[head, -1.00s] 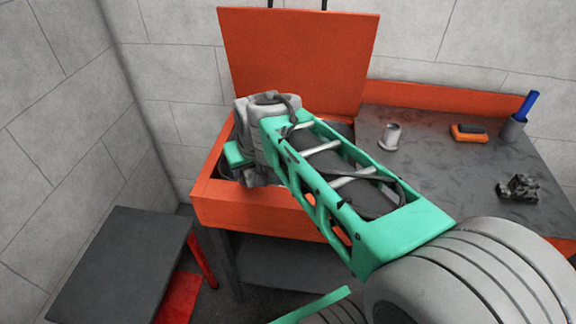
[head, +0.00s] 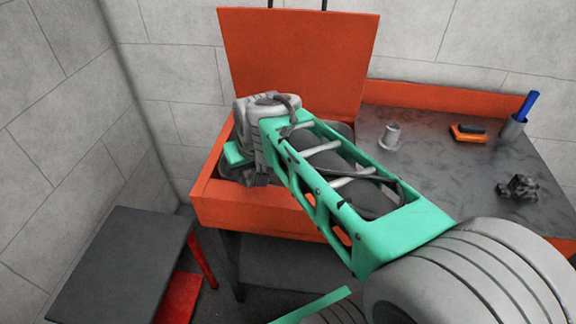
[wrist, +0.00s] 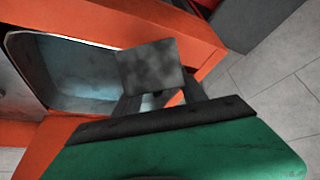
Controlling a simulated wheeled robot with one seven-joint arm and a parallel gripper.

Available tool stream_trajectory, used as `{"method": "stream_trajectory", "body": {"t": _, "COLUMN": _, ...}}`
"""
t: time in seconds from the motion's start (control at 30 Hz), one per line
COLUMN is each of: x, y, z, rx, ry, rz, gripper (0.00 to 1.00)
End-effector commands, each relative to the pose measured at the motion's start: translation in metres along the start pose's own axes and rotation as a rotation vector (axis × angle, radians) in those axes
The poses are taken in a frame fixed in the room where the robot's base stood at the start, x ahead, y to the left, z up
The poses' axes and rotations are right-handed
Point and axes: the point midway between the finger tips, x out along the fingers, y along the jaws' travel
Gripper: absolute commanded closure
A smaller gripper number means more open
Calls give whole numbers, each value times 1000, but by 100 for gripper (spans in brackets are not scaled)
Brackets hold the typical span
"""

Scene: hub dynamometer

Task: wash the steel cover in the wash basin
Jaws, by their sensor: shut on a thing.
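The steel cover (wrist: 152,66) is a flat, squarish grey plate with dark smudges. In the wrist view it is held between the fingers of my gripper (wrist: 167,98), which is shut on it. The cover is tilted and shows over the right part of the wash basin's opening. The wash basin (head: 262,211) is an orange box with its lid raised; its pale grey-blue inside (wrist: 72,68) shows in the wrist view. In the head view my arm reaches over the basin, and hides the cover and most of the basin's inside. Whether the cover touches the basin is unclear.
The raised orange lid (head: 296,60) stands behind the basin. On the grey bench top (head: 440,165) to the right are a grey flanged sleeve (head: 391,138), an orange-and-black tool (head: 468,134), a cup with a blue item (head: 513,128) and a dark metal part (head: 518,187). A dark panel (head: 120,268) stands lower left.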

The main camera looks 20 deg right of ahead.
Motion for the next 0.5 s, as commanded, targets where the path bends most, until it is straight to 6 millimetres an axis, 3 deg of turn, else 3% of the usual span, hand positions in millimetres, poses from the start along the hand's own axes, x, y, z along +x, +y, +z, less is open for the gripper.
{"method": "stream_trajectory", "body": {"t": 0.5, "x": -7, "y": 0, "z": -4, "rx": 0, "ry": 3, "rz": 0, "gripper": 100}}
